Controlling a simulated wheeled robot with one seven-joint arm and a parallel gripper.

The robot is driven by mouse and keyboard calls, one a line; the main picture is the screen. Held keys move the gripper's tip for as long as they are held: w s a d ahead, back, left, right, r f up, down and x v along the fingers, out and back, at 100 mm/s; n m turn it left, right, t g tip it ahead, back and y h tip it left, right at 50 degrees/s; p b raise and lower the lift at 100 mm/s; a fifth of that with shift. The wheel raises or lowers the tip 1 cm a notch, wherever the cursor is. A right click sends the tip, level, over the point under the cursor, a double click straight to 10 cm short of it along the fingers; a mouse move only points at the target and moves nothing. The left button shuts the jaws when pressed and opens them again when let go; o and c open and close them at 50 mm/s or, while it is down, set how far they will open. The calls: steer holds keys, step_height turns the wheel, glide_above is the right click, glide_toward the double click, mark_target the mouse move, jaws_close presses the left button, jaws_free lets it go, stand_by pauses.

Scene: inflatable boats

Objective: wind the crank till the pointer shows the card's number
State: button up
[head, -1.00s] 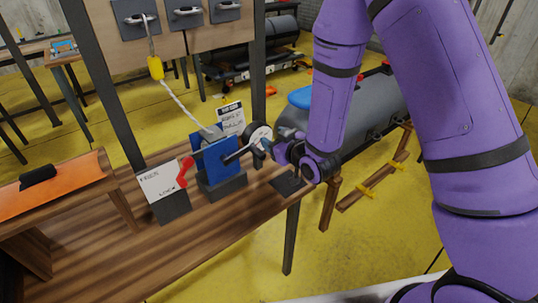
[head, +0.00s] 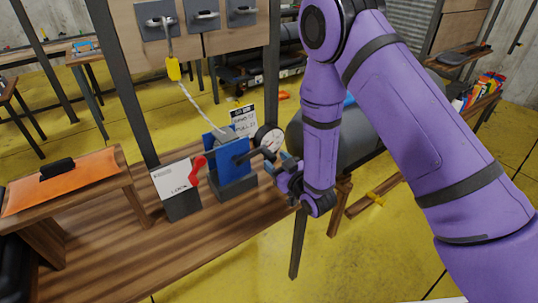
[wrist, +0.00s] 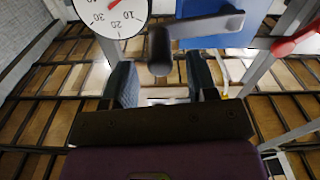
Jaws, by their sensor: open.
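The blue winch block (head: 228,160) stands on the wooden bench. Its crank has a grey arm (wrist: 207,25) and a dark knob (wrist: 160,50); in the head view the crank (head: 257,153) points toward my gripper. The round white dial (head: 268,138) is beside the block. In the wrist view the dial (wrist: 112,18) shows numbers from 10 to 40 and part of a red pointer at the top edge. The white card (head: 243,120) stands behind; its number is too small to read surely. My gripper (wrist: 158,72) is open, the knob between and just beyond its fingertips.
A red lever (head: 197,170) and a white sign reading LOCK (head: 172,180) are left of the block. An orange pad (head: 65,180) lies at left. The bench front is clear.

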mark_target(269, 154)
steer(key=shift+x, duration=2.25)
jaws_close()
